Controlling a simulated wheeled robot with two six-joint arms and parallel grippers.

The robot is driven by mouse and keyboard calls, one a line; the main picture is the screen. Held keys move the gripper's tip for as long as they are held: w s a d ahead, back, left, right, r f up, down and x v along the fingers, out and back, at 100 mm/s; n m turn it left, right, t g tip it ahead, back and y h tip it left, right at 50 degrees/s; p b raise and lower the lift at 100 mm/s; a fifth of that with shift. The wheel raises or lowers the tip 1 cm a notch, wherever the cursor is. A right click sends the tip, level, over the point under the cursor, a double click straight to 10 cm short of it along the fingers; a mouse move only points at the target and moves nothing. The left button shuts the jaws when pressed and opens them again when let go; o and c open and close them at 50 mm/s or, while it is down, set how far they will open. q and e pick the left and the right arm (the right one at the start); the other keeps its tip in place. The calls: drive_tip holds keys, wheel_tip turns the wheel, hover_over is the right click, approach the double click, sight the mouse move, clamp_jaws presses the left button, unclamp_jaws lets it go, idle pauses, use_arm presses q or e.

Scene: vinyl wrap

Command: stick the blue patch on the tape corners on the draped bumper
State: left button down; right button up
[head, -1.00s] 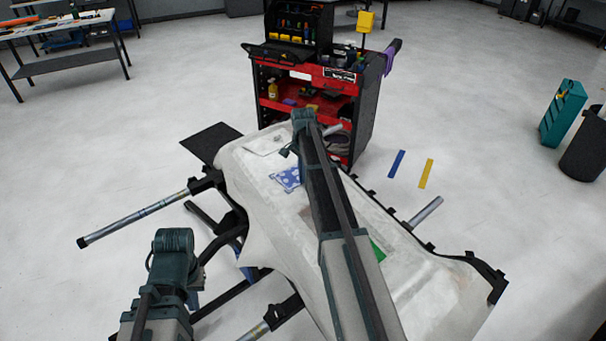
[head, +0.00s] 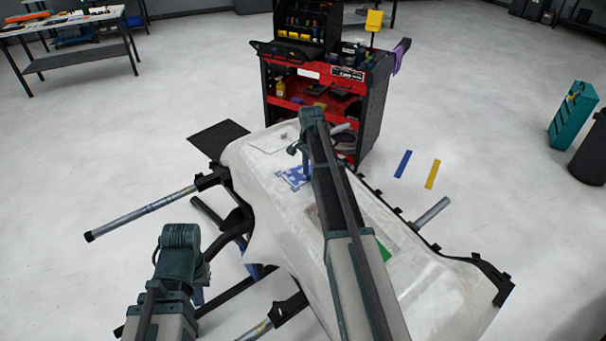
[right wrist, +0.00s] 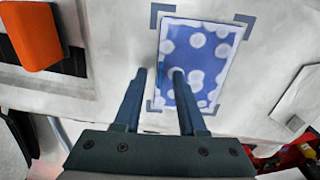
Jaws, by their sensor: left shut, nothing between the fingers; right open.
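The blue patch with white dots (right wrist: 205,70) lies flat on the white draped bumper (head: 258,190), within the four dark tape corners (right wrist: 243,20). In the head view the patch (head: 291,179) is near the bumper's far end, partly behind my right arm. My right gripper (right wrist: 160,72) is open and empty. One finger overlaps the patch's left part in the wrist view, the other is just left of it; I cannot tell whether they touch. My left gripper (head: 198,297) is shut and empty, low at the left, mostly hidden by its own arm.
A red tool cart (head: 325,95) stands behind the bumper. A green piece (head: 384,252) lies on the drape beside my right arm. An orange block (right wrist: 33,35) shows in the wrist view. Stand tubes (head: 145,212) stick out at the left. Blue and yellow strips (head: 403,164) lie on the floor.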

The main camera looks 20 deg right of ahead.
drive_tip(key=shift+r, duration=0.15)
wheel_tip(320, 180, up, 14)
drive_tip(key=p, duration=1.4)
drive_tip(key=shift+f, duration=0.2)
drive_tip(key=s+a+n, duration=0.4)
drive_tip(key=s+a, duration=0.2)
drive_tip(key=a, duration=0.4)
drive_tip(key=s+a+n, duration=0.5)
drive_tip(key=s+a, duration=0.2)
drive_tip(key=a, duration=0.3)
drive_tip(key=s+a+n+h, duration=0.1)
drive_tip(key=s+a+n, duration=0.9)
drive_tip(key=s, duration=0.7)
drive_tip(key=shift+a, duration=1.2)
